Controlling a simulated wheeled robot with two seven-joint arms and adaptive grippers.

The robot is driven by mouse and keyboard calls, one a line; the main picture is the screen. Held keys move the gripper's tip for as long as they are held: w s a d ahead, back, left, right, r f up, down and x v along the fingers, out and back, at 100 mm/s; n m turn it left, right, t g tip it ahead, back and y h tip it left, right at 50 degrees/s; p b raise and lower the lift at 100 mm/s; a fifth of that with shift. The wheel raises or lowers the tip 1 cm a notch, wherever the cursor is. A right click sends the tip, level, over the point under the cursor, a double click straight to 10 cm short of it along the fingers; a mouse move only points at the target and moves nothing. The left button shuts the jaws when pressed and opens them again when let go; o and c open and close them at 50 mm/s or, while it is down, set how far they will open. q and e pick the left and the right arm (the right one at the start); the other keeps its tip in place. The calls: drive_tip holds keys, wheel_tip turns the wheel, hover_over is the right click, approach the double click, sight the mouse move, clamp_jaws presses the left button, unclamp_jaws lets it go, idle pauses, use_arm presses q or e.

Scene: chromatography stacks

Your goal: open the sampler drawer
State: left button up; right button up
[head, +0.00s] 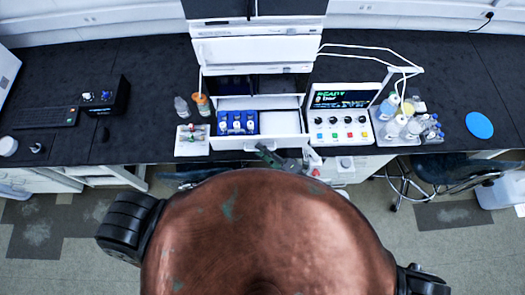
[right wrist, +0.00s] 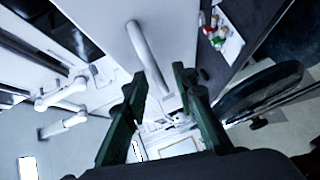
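The sampler drawer (head: 273,122) sits low in the central white stack and is pulled out. Its inside shows from above, with a blue vial rack (head: 238,123) at its left. Its white front also shows in the right wrist view (right wrist: 180,32), with a pale bar handle (right wrist: 146,52) on it. My right gripper (head: 272,156) is just in front of the drawer front. In the right wrist view its two dark green fingers (right wrist: 158,76) are spread apart, with the handle's near end between them. I cannot tell whether they touch it. My left gripper is out of view.
A control panel (head: 340,127) stands right of the drawer, with bottles in a tray (head: 405,132) beyond. A small white tray (head: 192,147) and two bottles (head: 202,103) stand to the left. A stool (head: 402,186) is at the lower right. The black bench is mostly clear at left.

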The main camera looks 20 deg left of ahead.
drive_tip(key=shift+d, duration=0.1)
drive_tip(key=v, duration=1.2)
drive_tip(key=shift+f, duration=0.1)
